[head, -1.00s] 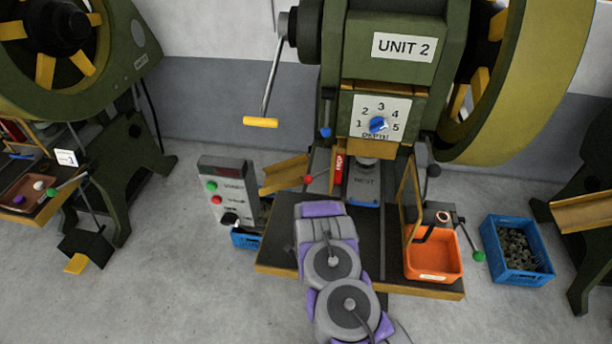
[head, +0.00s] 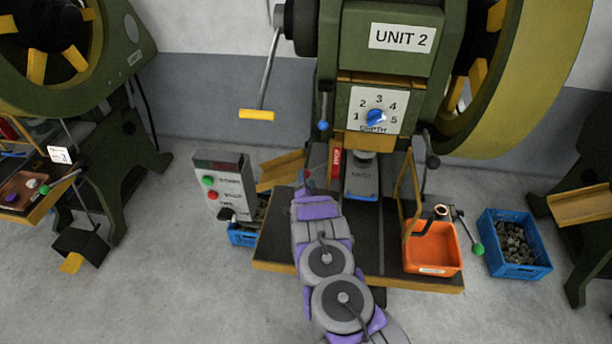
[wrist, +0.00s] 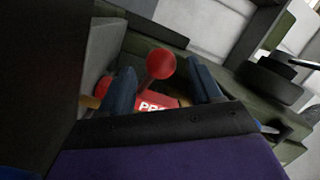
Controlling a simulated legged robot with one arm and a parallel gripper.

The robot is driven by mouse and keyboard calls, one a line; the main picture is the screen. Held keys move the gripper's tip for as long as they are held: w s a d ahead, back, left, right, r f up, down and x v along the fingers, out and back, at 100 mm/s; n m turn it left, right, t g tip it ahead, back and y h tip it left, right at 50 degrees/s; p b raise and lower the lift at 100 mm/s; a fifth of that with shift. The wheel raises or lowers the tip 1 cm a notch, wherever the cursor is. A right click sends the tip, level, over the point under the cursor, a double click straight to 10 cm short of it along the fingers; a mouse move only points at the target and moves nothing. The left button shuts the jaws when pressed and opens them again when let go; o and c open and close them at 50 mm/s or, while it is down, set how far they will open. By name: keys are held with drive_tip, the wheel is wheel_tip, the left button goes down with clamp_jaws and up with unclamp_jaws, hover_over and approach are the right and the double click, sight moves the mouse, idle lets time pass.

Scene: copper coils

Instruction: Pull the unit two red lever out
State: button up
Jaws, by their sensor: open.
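The unit two machine (head: 400,75) is green, with a "UNIT 2" plate and a numbered depth dial (head: 376,117). In the wrist view, a round red lever knob (wrist: 160,63) on a short stem shows between the two blue fingers of my gripper (wrist: 163,82). The fingers are open, one on each side of the knob, and I cannot tell whether either touches it. A red block with white letters (wrist: 150,103) lies behind the stem; it also shows in the head view (head: 336,164). In the head view my arm hides most of the lever and the gripper.
A control box (head: 224,183) with green and red buttons stands left of the bench. An orange bin (head: 433,250) sits on the bench's right side, a green-knobbed lever (head: 477,248) beside it. A blue crate (head: 515,262) is on the floor. A yellow-handled crank (head: 257,114) hangs upper left.

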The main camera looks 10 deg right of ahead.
sight(321, 166)
drive_tip(key=shift+w+d+b, duration=0.2)
drive_tip(key=shift+w+b, duration=0.1)
drive_tip(key=shift+w, duration=1.65)
drive_tip(key=shift+c, duration=0.5)
clamp_jaws()
